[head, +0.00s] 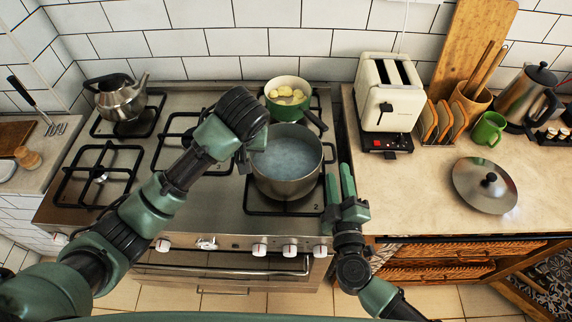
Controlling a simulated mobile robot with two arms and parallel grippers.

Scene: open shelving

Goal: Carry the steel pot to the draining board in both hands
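The steel pot (287,181), filled with cloudy bluish liquid, stands upright on the front right burner of the stove. Its right loop handle (330,153) sticks out toward my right gripper. My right gripper (340,172) is just right of the pot, its two green fingers apart and pointing up the picture, with the tips just below that handle; nothing shows between them. My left gripper (243,160) is at the pot's left side, where the left handle is hidden. Its fingers are mostly covered by my own wrist. No draining board can be made out.
A green pan with yellow pieces (287,93) sits close behind the pot. A kettle (121,98) stands back left. On the right counter are a toaster (388,92), toast rack (435,122), green mug (489,129) and pot lid (484,185). The counter's front left is clear.

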